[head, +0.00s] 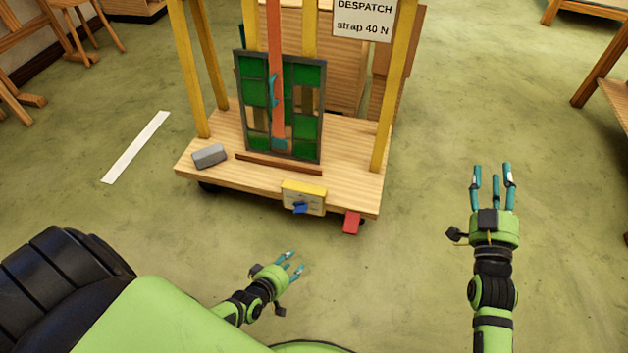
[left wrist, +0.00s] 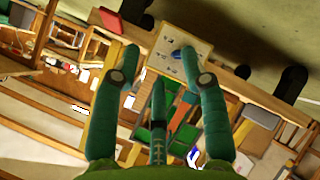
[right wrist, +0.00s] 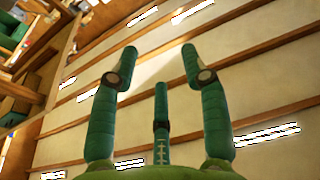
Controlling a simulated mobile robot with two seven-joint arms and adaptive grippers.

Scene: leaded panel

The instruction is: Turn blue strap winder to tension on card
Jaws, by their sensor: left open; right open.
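The blue strap winder (head: 300,208) sits on a yellow-topped cream box (head: 316,199) on the trolley's front edge. In the left wrist view the winder (left wrist: 180,55) shows on the box face, between and beyond the fingertips. A card reading "DESPATCH strap 40 N" (head: 362,18) hangs from the trolley frame. An orange strap (head: 275,75) runs down over the green leaded panel (head: 308,78). My left gripper (head: 291,262) is open and empty, in front of and below the box, apart from it. My right gripper (head: 493,177) is open and empty over the floor, right of the trolley.
The wooden trolley (head: 350,160) has yellow posts (head: 396,85). A grey block (head: 209,156) lies on its left side, and a red tab (head: 352,222) sticks out below its front edge. A white strip (head: 136,147) marks the floor at left. The floor around the right gripper is clear.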

